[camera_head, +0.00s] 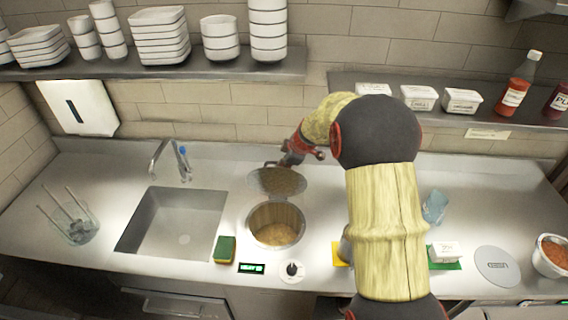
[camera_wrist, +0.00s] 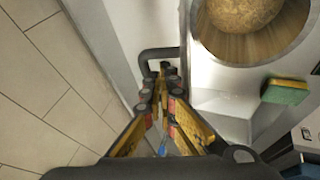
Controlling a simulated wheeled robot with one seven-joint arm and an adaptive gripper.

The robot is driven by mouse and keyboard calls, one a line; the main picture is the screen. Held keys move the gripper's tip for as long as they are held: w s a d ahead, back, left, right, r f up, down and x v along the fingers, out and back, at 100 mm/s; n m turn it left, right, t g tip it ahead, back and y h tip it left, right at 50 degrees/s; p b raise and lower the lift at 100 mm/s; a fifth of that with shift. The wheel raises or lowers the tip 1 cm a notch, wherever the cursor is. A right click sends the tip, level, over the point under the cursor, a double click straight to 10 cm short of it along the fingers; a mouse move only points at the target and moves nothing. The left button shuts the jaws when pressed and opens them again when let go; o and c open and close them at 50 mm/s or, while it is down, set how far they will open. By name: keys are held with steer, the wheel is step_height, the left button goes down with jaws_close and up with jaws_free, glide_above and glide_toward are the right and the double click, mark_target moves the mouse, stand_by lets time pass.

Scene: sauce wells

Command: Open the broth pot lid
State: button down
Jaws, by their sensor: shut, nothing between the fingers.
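The broth pot (camera_head: 276,243) is a round well set in the counter, with brown broth (camera_head: 273,234) showing inside. Its grey round lid (camera_head: 278,182) stands raised and tilted at the back of the well, so the opening is uncovered. My gripper (camera_head: 284,162) is behind the lid's upper edge, close to it. In the wrist view, my gripper (camera_wrist: 162,82) is shut and empty, with its tips at a dark loop handle (camera_wrist: 158,53). I cannot tell whether the fingers touch the handle. The open broth well (camera_wrist: 240,45) is at the upper right there.
A sink (camera_head: 170,225) lies left of the pot, with a sponge (camera_head: 224,249) between them. A knob (camera_head: 292,271) and green display (camera_head: 251,268) sit in front. Shelves (camera_head: 160,69) with bowls and sauce bottles (camera_head: 517,84) hang behind. My arm covers the counter right of the pot.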

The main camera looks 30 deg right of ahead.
steer(key=w+d+g+y+p, duration=0.1)
steer(key=w+d+g+p, duration=0.1)
steer(key=w+d, duration=0.2)
steer(key=w, duration=0.2)
steer(key=shift+w+d+f+p, duration=0.25)
steer(key=shift+w+f+p, duration=0.05)
steer(key=shift+f+p, duration=0.05)
stand_by(0.4)
steer(key=shift+r, duration=0.1)
